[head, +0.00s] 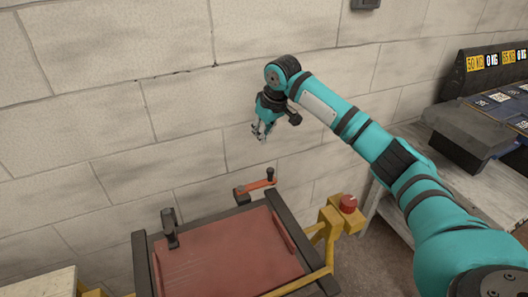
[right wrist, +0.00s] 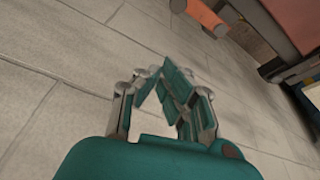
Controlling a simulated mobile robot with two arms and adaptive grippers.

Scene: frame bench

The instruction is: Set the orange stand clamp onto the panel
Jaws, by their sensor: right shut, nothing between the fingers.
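The orange stand clamp (head: 258,186) is at the far edge of the frame bench, with a dark upright knob at its right end. Its arm lies beyond the dark frame bar, clear of the reddish panel (head: 225,262). In the right wrist view, an orange part (right wrist: 204,18), seemingly the clamp, shows at the top, cut off by the edge. My right gripper (head: 262,138) is above and behind the clamp, near the wall, apart from it. Its fingers (right wrist: 172,82) are shut and empty. My left gripper is not in view.
A black upright clamp (head: 169,228) stands at the panel's left side. A red button (head: 348,203) sits on a yellow post (head: 329,224) to the right. The block wall (head: 150,110) is close behind. A table with dark cases (head: 470,132) stands at right.

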